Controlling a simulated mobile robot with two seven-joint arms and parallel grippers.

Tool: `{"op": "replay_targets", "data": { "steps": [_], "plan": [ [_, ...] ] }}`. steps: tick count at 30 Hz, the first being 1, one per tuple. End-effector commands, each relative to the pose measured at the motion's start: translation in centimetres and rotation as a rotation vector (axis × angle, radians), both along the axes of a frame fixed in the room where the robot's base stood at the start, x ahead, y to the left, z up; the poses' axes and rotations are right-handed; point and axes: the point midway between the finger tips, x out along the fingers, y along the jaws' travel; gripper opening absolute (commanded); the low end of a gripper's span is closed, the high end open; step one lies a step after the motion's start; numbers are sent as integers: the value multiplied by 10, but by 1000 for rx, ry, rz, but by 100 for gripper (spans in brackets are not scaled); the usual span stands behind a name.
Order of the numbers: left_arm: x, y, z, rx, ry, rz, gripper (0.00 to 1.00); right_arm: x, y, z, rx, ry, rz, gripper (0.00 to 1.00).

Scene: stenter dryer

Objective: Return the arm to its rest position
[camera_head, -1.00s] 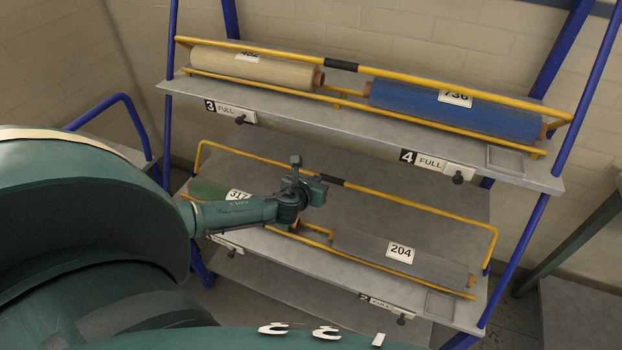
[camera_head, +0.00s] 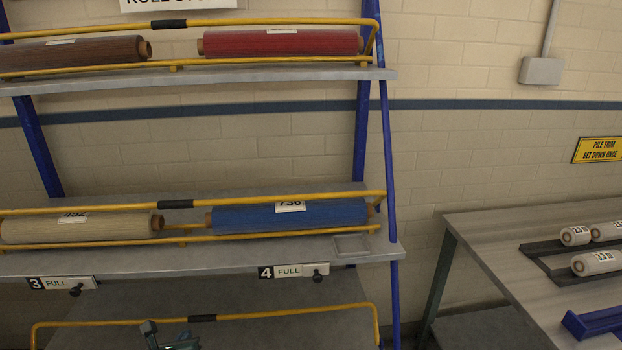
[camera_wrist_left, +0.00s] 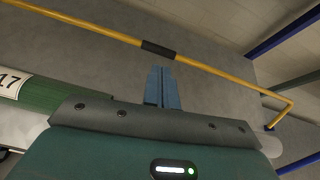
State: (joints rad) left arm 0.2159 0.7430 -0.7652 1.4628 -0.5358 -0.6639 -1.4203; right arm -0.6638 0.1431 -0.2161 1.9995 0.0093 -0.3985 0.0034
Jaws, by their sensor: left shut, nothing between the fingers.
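My left gripper (camera_head: 170,336) shows only in part at the bottom edge of the head view, in front of the lower shelf. In the left wrist view its two blue-grey fingers (camera_wrist_left: 162,88) are together with nothing between them. A yellow guard rail (camera_wrist_left: 205,68) with a black sleeve runs just beyond the fingertips in that view. A green roll (camera_wrist_left: 60,105) with a white number label lies at the left of the wrist view. The rest of my left arm is out of the head view. My right gripper is not in view.
The rack's middle shelf (camera_head: 190,257) holds a cream roll (camera_head: 80,229) and a blue roll (camera_head: 290,216) behind yellow rails. The upper shelf (camera_head: 200,77) holds a brown roll and a red roll (camera_head: 282,43). A table (camera_head: 500,238) with small white rolls stands at the right.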

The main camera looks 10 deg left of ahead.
Motion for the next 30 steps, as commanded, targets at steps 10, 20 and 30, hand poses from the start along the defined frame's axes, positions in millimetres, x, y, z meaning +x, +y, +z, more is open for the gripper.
{"op": "replay_targets", "data": {
  "steps": [10,20,30],
  "plan": [
    [-141,-128,13,-1204,34,944,0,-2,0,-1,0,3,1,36],
    [-236,-143,48,-1650,19,1661,0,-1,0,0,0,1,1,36],
    [-272,-149,58,-1838,-27,1985,0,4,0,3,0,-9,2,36]
  ]
}}
